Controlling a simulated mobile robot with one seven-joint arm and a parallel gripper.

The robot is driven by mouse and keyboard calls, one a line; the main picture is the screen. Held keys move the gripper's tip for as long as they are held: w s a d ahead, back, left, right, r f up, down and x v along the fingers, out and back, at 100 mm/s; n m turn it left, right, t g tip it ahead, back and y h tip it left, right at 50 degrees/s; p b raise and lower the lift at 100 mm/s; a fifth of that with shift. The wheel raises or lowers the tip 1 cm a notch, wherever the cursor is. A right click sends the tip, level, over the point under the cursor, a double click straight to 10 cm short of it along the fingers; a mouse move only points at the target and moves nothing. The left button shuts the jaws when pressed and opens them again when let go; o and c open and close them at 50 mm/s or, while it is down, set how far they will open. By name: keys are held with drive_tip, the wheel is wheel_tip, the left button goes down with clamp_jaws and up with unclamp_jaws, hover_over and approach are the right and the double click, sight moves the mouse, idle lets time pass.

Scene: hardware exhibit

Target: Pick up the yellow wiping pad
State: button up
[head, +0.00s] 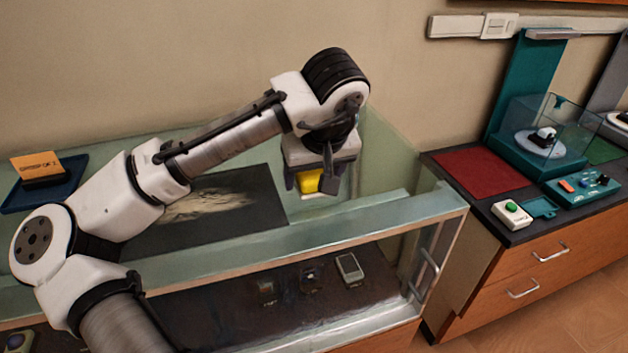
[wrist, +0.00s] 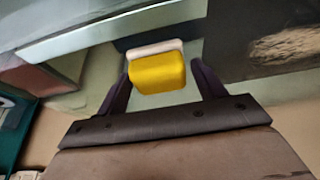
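The yellow wiping pad (head: 308,182) is a small yellow block, near the right end of the glass display case's top. In the wrist view the wiping pad (wrist: 158,73) has a pale layer along its far edge. My gripper (head: 310,184) points down, its two dark fingers around the pad. In the wrist view my gripper (wrist: 160,66) has one finger on each side of the pad, spread apart, with a narrow gap by the right finger. The pad's underside is hidden, so I cannot tell exactly how it rests.
A dark picture panel (head: 215,210) lies on the case (head: 380,215) left of my gripper. A blue tray (head: 45,190) with an orange-topped block (head: 36,167) is at far left. A counter with a red mat (head: 480,170) and a glass-boxed display (head: 550,130) stands right.

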drive_tip(key=c, duration=0.7)
drive_tip(key=shift+r, duration=0.1)
